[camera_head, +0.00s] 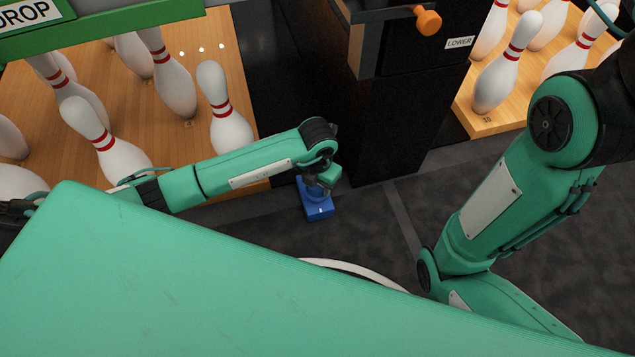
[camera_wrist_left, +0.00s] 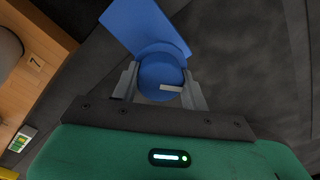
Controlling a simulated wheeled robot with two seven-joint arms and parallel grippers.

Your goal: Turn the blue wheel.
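The blue wheel (camera_wrist_left: 161,76) is a round blue disc with a white mark, on a flat blue piece (camera_wrist_left: 146,25) in the left wrist view. My left gripper (camera_wrist_left: 160,85) has one finger on each side of the wheel, and the wheel fills the gap with no clear space showing. In the head view my left gripper (camera_head: 322,184) points down at the blue piece (camera_head: 318,207) low near the floor, and hides most of the wheel there. My right arm comes in at the right; its gripper is out of the picture.
White bowling pins (camera_head: 226,110) stand on a wooden lane (camera_head: 140,75) at left, with more pins (camera_head: 507,65) at upper right. A dark cabinet (camera_head: 400,110) with an orange knob (camera_head: 428,21) and a LOWER label (camera_head: 459,43) stands between. Dark floor (camera_head: 355,235) lies open in front.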

